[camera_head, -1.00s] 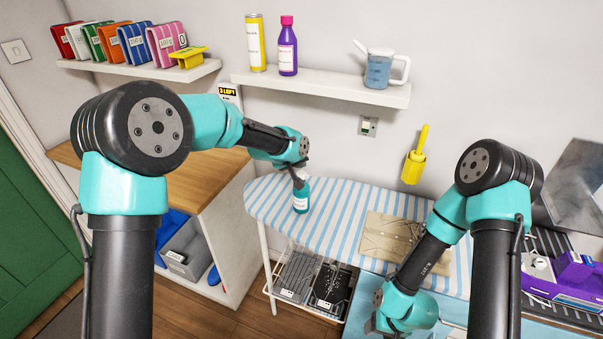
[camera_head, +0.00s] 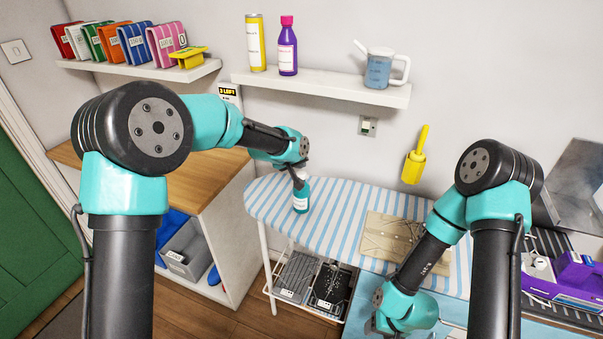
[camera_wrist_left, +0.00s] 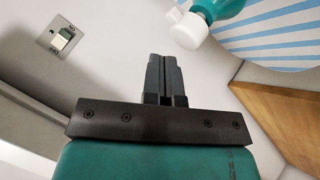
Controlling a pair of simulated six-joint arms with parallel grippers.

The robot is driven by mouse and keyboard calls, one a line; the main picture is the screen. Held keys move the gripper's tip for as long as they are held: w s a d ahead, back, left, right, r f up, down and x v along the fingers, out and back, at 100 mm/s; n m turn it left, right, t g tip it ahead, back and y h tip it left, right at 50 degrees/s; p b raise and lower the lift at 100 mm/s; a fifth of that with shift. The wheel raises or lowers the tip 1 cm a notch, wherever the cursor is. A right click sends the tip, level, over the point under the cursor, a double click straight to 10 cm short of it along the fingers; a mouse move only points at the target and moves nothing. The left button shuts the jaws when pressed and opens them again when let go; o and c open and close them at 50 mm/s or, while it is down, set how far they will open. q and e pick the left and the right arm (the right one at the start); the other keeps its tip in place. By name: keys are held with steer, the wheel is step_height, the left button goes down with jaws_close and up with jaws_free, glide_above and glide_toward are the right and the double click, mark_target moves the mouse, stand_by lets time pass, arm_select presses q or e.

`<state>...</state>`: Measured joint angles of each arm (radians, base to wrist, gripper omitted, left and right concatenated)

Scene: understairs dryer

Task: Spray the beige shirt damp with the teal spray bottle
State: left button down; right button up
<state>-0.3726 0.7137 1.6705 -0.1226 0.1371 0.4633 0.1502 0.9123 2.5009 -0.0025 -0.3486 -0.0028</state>
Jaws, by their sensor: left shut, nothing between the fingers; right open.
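The teal spray bottle (camera_head: 301,197) with a white label and white spray head stands upright on the left part of the striped ironing board (camera_head: 340,200). My left wrist is just above and behind it in the head view, where the fingers are hard to make out. In the left wrist view my left gripper (camera_wrist_left: 165,62) is shut and empty, with the bottle's white head (camera_wrist_left: 188,28) apart from it at upper right. The beige shirt (camera_head: 388,238) lies flat on the board, partly hidden by my right arm. My right gripper (camera_head: 374,326) is open, low at the board's front.
A shelf (camera_head: 330,88) above the board holds a yellow can, a purple bottle and a watering can (camera_head: 379,70). A yellow brush holder (camera_head: 414,167) hangs on the wall. A wooden-topped cabinet (camera_head: 205,190) is left of the board. A purple item (camera_head: 572,278) sits at right.

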mark_target(299, 172)
arm_select(q)
steer(key=shift+f, duration=0.35)
steer(key=shift+f, duration=0.65)
stand_by(1.2)
steer(key=shift+r, duration=1.1)
steer(key=shift+r, duration=2.45)
steer(key=shift+f, duration=0.1)
